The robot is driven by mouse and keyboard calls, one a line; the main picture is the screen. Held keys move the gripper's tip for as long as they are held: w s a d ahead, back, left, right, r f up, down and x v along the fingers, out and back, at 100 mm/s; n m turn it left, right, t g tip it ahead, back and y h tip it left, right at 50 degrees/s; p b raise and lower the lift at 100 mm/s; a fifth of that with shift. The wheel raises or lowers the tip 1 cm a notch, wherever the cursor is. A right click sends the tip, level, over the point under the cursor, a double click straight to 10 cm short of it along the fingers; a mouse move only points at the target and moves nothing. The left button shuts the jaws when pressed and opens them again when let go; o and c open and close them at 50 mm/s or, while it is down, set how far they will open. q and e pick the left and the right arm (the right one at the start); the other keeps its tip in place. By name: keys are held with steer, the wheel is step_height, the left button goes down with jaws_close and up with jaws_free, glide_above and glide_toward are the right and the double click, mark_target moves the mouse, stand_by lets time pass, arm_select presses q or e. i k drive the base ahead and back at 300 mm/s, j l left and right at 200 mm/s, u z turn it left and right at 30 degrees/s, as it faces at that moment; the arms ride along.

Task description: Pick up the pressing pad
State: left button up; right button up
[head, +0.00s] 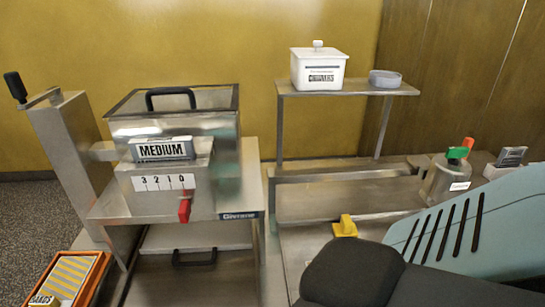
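I cannot tell for certain which thing is the pressing pad. A small yellow piece with a raised grip (345,227) sits on the steel surface right of centre, just beyond the dark rounded shape at the bottom. Neither gripper shows in the head view. The lower right is covered by a black and pale blue slotted body, which hides part of the bench.
A steel machine with a MEDIUM label (163,149) and red lever (185,206) stands left of centre. A white lidded box (319,68) is on the raised shelf (350,88). A steel pot (446,180) stands at right. An orange bin (70,280) is at lower left.

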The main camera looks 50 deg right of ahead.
mark_target(346, 227)
steer(key=k+j+z, duration=0.1)
steer(key=z, duration=1.9)
